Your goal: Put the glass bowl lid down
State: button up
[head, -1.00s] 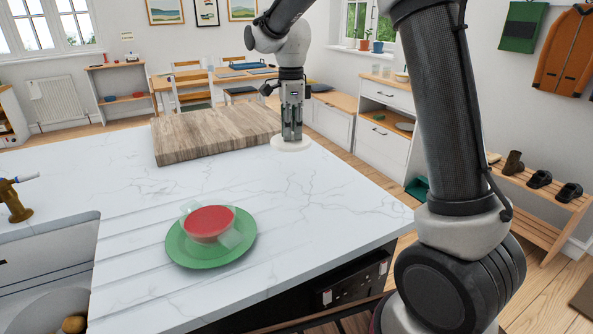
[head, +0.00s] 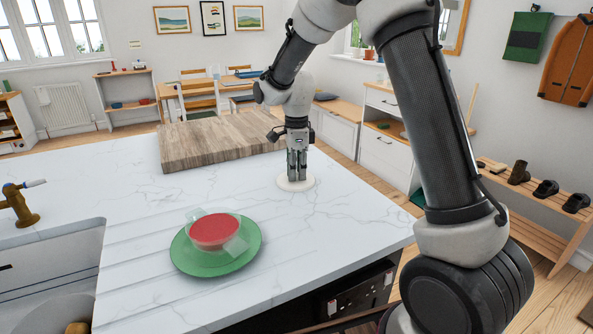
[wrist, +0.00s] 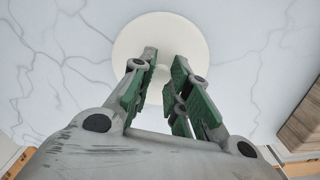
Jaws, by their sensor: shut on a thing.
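The bowl lid (head: 296,184) is a pale, round disc with a small knob, low at the counter to the right of the plate. I cannot tell whether it touches the counter. My gripper (head: 296,176) points down and is shut on the lid's knob. In the wrist view the lid (wrist: 128,50) spreads out beyond the green-padded fingers (wrist: 160,78), which hide part of it. The clear glass bowl (head: 214,231) with red contents sits on a green plate (head: 190,262), left of my gripper and apart from it.
A thick wooden board (head: 215,140) lies on the white marble counter (head: 340,220) behind the lid. A sink and brass tap (head: 20,205) are at the left. The counter around the lid is clear, with its edge to the right.

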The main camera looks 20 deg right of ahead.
aim_at(297, 172)
jog(key=o, duration=0.8)
jog(key=shift+f, duration=0.1)
jog(key=shift+c, duration=0.2)
notch_tip(297, 172, up, 12)
jog(key=shift+r, duration=0.25)
jog(key=s+d+r+n+t, duration=0.1)
jog(key=s+d+r+n, duration=0.35)
jog(key=s, duration=0.35)
jog(key=s+d+r+n+t, duration=0.1)
jog(key=s+d+r+n, duration=0.2)
jog(key=s+d+n, duration=0.35)
jog(key=s+d+f+n+t, duration=0.1)
jog(key=s+n, duration=0.3)
jog(key=s, duration=0.4)
jog(key=s+d+f+n+t, duration=0.1)
jog(key=s+n, duration=0.3)
jog(key=s, duration=0.5)
jog(key=shift+s+d+f, duration=0.25)
jog(key=shift+d+f, duration=0.6)
